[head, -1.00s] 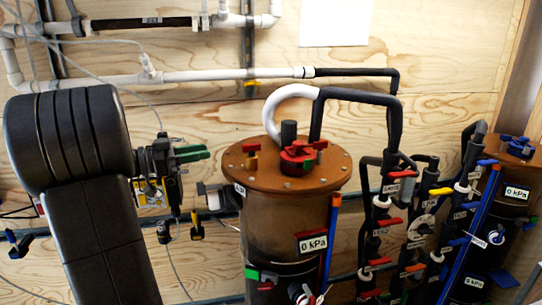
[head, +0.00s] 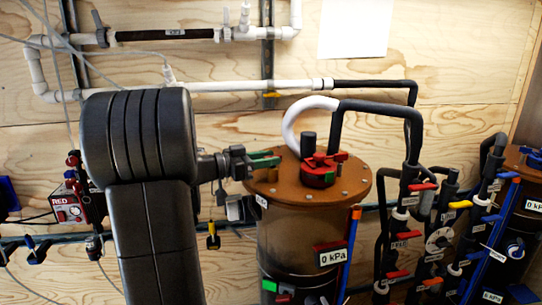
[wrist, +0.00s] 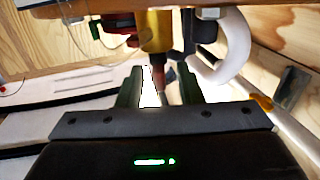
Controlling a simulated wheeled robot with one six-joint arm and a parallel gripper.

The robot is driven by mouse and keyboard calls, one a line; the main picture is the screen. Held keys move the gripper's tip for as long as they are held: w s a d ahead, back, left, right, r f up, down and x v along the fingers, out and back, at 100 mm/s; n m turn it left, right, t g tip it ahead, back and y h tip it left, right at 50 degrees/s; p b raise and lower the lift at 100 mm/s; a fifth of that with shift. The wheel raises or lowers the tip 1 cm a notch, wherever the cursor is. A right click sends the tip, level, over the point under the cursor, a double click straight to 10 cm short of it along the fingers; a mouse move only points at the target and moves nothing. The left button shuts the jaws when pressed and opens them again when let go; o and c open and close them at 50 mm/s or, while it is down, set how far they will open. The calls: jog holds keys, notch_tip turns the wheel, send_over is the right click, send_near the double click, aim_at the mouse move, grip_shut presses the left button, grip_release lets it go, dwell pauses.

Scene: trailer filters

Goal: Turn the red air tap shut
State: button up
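My gripper (head: 265,160) is at the left edge of the brown tank's lid in the head view, its green fingers pointing right. In the wrist view my gripper (wrist: 160,88) has its fingers apart. A yellow cylinder (wrist: 156,30) with a narrow reddish tip shows beyond and between them; contact cannot be told. A red fitting (head: 318,176) sits on the lid. Which red part is the air tap cannot be told.
The brown tank (head: 285,235) carries a 0 kPa display (head: 331,254). Dark pipes with several red handles (head: 422,187) crowd the right. A white pipe bend (wrist: 230,50) is close on the right in the wrist view.

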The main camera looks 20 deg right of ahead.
jog(key=shift+d, duration=0.65)
grip_shut()
jog(key=shift+r+m+g+p, duration=0.2)
jog(key=shift+m+g+p, duration=0.1)
jog(key=shift+g+p, duration=0.3)
jog(key=shift+f+m+g+p, duration=0.15)
jog(key=shift+m+g+p, duration=0.3)
jog(key=shift+p, duration=0.2)
grip_release()
